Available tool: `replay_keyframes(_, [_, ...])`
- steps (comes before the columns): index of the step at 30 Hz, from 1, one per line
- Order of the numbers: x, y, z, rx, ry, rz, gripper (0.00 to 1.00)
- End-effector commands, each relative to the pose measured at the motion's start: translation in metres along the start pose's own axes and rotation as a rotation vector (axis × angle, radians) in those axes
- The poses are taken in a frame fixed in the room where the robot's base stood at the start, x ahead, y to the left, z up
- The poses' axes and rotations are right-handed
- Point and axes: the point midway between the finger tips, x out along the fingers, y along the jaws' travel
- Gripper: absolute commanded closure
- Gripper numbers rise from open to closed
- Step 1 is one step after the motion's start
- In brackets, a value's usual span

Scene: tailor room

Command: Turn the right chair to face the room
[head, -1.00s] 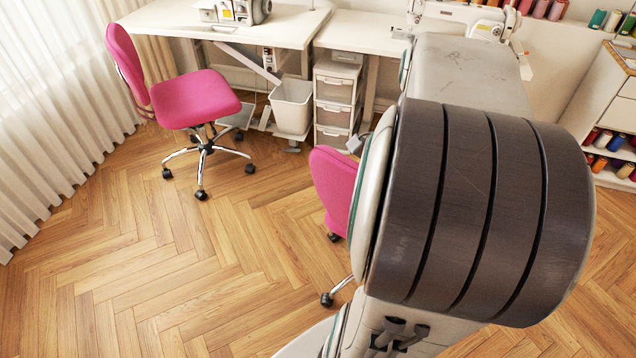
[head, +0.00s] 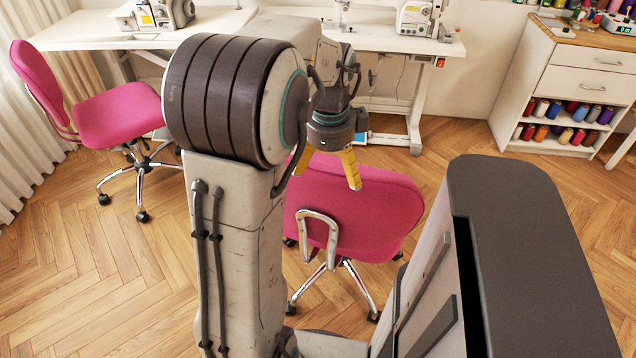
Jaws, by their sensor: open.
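The right chair is pink with a chrome base and casters. It stands in the middle of the head view, and its backrest (head: 375,215) fills most of what I see of it. A chrome bracket on the backrest's rear is turned toward me, so the chair faces away from me. My arm covers its left part, and the seat is mostly hidden. My gripper (head: 327,178) points down with its yellow fingers apart and nothing visible between them. In the picture the fingers overlap the top of the backrest; I cannot tell whether they touch it.
Another pink chair (head: 118,115) stands at the left near a curtain (head: 20,150). White sewing tables (head: 85,30) line the back wall. A drawer cabinet (head: 575,80) with thread spools is at the upper right. Wooden floor (head: 470,140) is clear between the right chair and the cabinet.

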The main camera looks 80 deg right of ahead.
Motion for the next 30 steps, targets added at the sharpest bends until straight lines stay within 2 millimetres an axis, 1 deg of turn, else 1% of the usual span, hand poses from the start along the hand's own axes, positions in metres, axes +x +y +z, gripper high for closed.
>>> replay_keyframes(3, [0.017, 0.002, 0.000, 0.000, 0.000, 0.004, 0.01])
replay_keyframes(9, [0.041, 0.002, 0.000, -0.002, 0.000, 0.004, 0.01])
replay_keyframes(15, [0.057, 0.001, 0.001, -0.003, 0.000, 0.002, 0.01])
replay_keyframes(20, [0.062, 0.001, 0.001, -0.003, 0.000, 0.002, 0.01])
replay_keyframes(28, [0.062, 0.001, 0.001, -0.004, 0.000, 0.001, 0.01])
replay_keyframes(30, [0.062, 0.001, 0.001, -0.004, 0.000, 0.001, 0.06])
